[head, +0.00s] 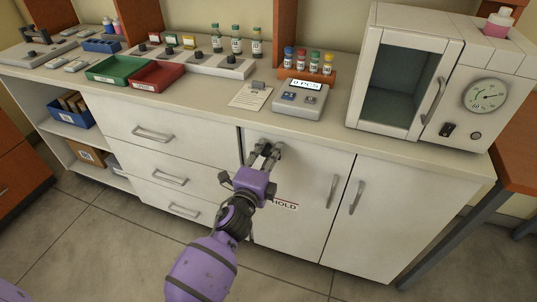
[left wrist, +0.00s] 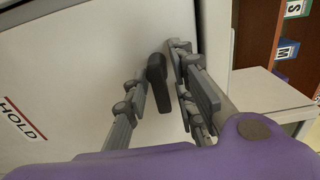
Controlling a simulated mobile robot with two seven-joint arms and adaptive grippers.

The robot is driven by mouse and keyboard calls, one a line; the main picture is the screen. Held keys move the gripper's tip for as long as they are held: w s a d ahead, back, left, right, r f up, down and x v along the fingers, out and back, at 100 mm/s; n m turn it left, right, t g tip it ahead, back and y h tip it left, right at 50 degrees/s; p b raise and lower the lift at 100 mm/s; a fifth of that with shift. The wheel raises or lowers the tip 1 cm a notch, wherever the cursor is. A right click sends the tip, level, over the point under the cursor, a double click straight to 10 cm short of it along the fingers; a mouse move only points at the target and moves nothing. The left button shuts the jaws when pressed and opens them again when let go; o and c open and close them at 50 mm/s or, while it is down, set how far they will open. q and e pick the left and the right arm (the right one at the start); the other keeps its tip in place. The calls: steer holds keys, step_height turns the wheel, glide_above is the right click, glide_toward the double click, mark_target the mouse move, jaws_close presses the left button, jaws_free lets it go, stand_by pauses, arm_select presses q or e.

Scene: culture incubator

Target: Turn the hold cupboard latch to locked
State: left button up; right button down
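The hold cupboard door (head: 308,172) is the white door with a red-lined HOLD label (head: 287,206); the label also shows in the left wrist view (left wrist: 22,122). The latch (left wrist: 156,82) is a short dark grey handle on the door, running roughly up and down in the left wrist view. In the head view my gripper mostly hides it. My left gripper (head: 264,150) is at the door's upper left. In the left wrist view its fingers (left wrist: 158,75) are apart, one on each side of the latch, with a gap on the right side. My right gripper is not in view.
The door looks closed, with a bar handle (head: 333,190) at its right. Drawers (head: 155,134) lie to the left. The counter above holds a counting scale (head: 300,100), a vial rack (head: 307,74) and an incubator (head: 405,80). The floor in front is clear.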

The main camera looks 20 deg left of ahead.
arm_select(q)
steer(key=shift+s, duration=0.1)
steer(key=s, duration=1.2)
steer(key=shift+a, duration=0.2)
steer(key=shift+w, duration=0.1)
